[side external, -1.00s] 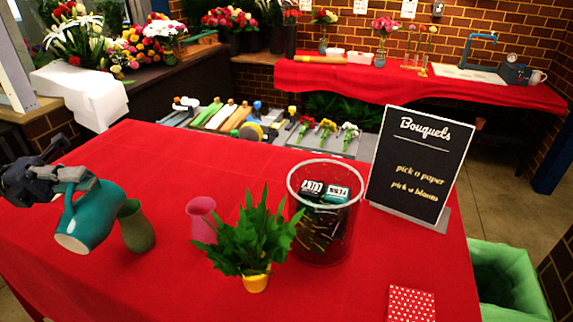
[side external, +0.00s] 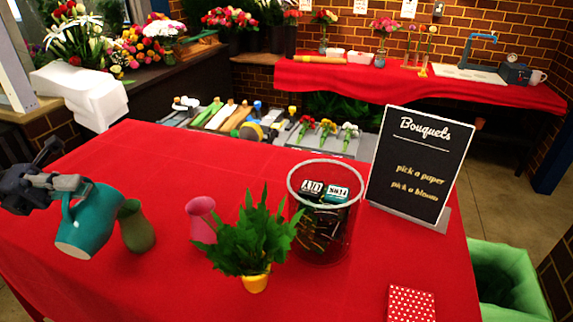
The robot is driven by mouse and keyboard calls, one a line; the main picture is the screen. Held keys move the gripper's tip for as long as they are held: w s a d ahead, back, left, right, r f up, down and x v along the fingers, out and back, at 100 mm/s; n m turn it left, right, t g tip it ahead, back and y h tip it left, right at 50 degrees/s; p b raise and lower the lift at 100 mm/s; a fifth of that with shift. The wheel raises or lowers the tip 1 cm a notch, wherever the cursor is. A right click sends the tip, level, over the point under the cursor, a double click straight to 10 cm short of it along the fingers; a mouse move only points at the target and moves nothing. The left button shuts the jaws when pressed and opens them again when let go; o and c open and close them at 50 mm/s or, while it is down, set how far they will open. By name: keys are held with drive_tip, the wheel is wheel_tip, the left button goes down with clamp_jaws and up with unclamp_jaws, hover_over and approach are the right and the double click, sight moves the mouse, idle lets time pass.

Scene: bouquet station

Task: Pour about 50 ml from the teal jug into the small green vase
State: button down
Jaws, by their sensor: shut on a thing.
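The teal jug (side external: 88,222) is at the left of the side external view, tilted, with its pale base toward the lower left and its upper end toward the small green vase. My gripper (side external: 72,188) is shut on the jug at its handle side. The small green vase (side external: 137,230) stands upright on the red table, just right of the jug. The jug's upper right edge overlaps the vase in the picture; I cannot tell whether they touch. The jug's mouth and any liquid cannot be made out.
A pink vase (side external: 202,220) stands right of the green vase. A leafy plant in a yellow pot (side external: 255,281), a clear bin (side external: 322,240) and a Bouquets sign (side external: 418,165) stand farther right. The red tablecloth (side external: 160,170) is clear behind the vases.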

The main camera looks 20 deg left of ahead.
sight(64, 211)
drive_tip(key=shift+s+d+f+m, duration=0.1)
drive_tip(key=shift+s+f+m, duration=0.1)
drive_tip(key=shift+s+m, duration=0.3)
drive_tip(key=shift+s+d+f+m, duration=0.1)
drive_tip(key=shift+s+f+m, duration=0.15)
drive_tip(key=shift+s, duration=0.4)
drive_tip(key=shift+s+d+f+m+g, duration=0.1)
drive_tip(key=shift+s+f+m+g, duration=0.25)
drive_tip(key=shift+m, duration=0.4)
drive_tip(key=s+d+f+m+g+y, duration=0.1)
drive_tip(key=s+f+m, duration=0.8)
drive_tip(key=f+m, duration=0.3)
drive_tip(key=shift+d+f+m+g, duration=0.35)
drive_tip(key=shift+d+f+m, duration=0.05)
drive_tip(key=shift+m, duration=0.6)
drive_tip(key=shift+w+d, duration=0.1)
drive_tip(key=shift+w, duration=0.1)
